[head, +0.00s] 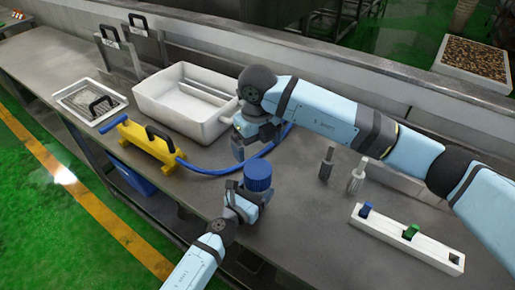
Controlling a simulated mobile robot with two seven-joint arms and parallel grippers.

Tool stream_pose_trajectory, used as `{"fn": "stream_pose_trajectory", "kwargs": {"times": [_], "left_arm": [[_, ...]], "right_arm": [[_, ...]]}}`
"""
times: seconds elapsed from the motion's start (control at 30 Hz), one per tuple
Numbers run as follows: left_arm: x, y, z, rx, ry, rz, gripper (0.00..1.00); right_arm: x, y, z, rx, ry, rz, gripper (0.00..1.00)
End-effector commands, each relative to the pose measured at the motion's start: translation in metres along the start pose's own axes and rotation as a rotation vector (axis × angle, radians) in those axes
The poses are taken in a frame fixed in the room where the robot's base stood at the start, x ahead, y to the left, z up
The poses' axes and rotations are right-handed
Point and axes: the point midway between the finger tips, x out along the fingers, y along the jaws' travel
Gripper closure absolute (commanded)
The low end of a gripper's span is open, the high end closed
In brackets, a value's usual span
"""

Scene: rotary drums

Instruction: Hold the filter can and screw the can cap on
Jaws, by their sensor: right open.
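A ribbed blue cylindrical piece (258,172), which looks like the can cap, stands upright above my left gripper (250,193). The filter can below it is mostly hidden by the fingers, and I cannot tell how tightly the cap sits. My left gripper comes from the lower left and its fingers close around the can from the sides, just above the bench. My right gripper (243,138) is open and empty. It is behind and slightly left of the blue piece, apart from it, near the white basin's right corner.
A white basin (165,107) and a yellow tool (142,141) with a blue hose (205,171) are to the left. Two small grey posts (355,177) and a white rack (385,235) with coloured pieces are to the right. A wall (330,60) runs behind the steel bench.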

Motion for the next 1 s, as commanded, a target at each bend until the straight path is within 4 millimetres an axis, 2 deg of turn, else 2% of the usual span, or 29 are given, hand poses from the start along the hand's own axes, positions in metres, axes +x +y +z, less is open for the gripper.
{"fn": "stream_pose_trajectory", "kwargs": {"times": [0.13,0.17,0.27,0.5,0.63,0.77,1.0], "left_arm": [[0.000,0.000,0.000,0.000,0.000,0.000,0.94],[0.000,0.000,0.000,0.000,0.000,0.000,0.23],[0.000,0.000,0.000,0.000,0.000,0.000,0.00],[-0.001,0.000,0.000,0.000,0.000,0.000,0.00],[-0.012,0.000,-0.001,0.001,0.001,0.000,0.00],[-0.036,0.000,-0.002,0.001,0.002,0.000,0.00],[-0.092,0.000,-0.003,0.001,0.003,0.000,0.00]], "right_arm": [[0.000,0.000,0.000,0.000,0.000,0.000,0.00],[0.000,0.000,0.000,0.000,0.000,0.000,0.00],[0.000,0.000,0.000,0.000,0.000,0.000,0.00],[0.001,0.000,0.000,0.000,0.000,0.000,0.00],[0.001,0.000,0.000,0.000,0.000,0.000,0.00],[0.001,0.000,0.000,0.000,0.000,0.000,0.00],[0.008,0.000,0.000,0.000,0.000,0.000,0.00]]}}
